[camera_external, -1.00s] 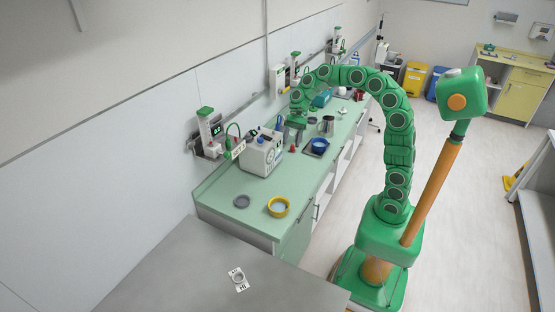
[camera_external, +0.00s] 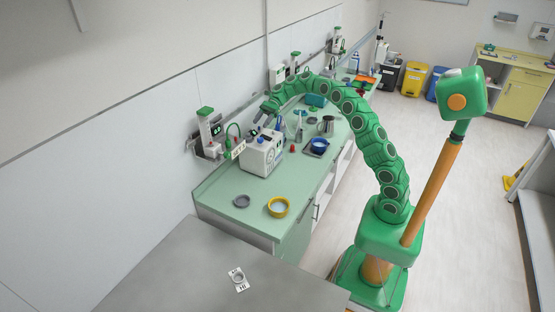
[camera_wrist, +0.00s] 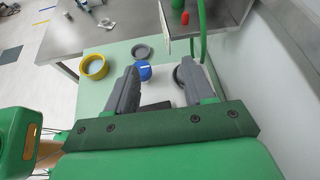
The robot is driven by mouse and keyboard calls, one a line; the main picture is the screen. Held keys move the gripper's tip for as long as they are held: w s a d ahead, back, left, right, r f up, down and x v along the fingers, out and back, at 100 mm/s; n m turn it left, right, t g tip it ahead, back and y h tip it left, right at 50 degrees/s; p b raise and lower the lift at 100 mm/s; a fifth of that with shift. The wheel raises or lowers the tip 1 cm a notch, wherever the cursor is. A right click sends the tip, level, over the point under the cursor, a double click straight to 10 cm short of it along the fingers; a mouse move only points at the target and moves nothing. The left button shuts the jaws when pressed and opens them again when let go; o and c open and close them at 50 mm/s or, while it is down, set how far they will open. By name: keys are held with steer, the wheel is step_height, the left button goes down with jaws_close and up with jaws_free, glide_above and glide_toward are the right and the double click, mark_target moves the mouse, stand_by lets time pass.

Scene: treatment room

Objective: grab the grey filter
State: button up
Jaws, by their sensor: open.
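The grey filter (camera_external: 241,201) looks like a low round grey ring. In the wrist view the grey filter (camera_wrist: 141,52) shows beyond my fingers, beside the yellow ring (camera_wrist: 95,67). My gripper (camera_external: 263,113) is raised above the back of the white machine (camera_external: 262,153), near the wall and well apart from the filter. In the wrist view my gripper (camera_wrist: 160,67) is open, its two grey fingers spread with nothing gripped.
The white machine stands between my gripper and the filter; its blue cap (camera_wrist: 143,71) shows between my fingers. A wall-mounted device (camera_external: 209,133) with a green top is close by. A blue bowl (camera_external: 320,144) and metal jug (camera_external: 327,125) stand farther along. The counter around the filter is clear.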

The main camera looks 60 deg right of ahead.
mark_target(248, 137)
steer(key=shift+m+t, duration=0.3)
steer(key=shift+m, duration=0.5)
steer(key=w+d, duration=0.1)
steer(key=w+d+f, duration=0.1)
steer(key=w+d, duration=0.1)
steer(key=shift+w+f, duration=0.1)
steer(key=shift+f, duration=0.2)
steer(key=shift+x, duration=1.2)
steer(key=shift+y, duration=0.3)
steer(key=shift+w+f+x, duration=0.15)
steer(key=shift+f+x, duration=0.05)
steer(key=shift+x, duration=1.1)
steer(key=shift+w+f+x, duration=0.15)
steer(key=shift+x, duration=1.15)
steer(key=shift+d, duration=0.25)
jaws_close()
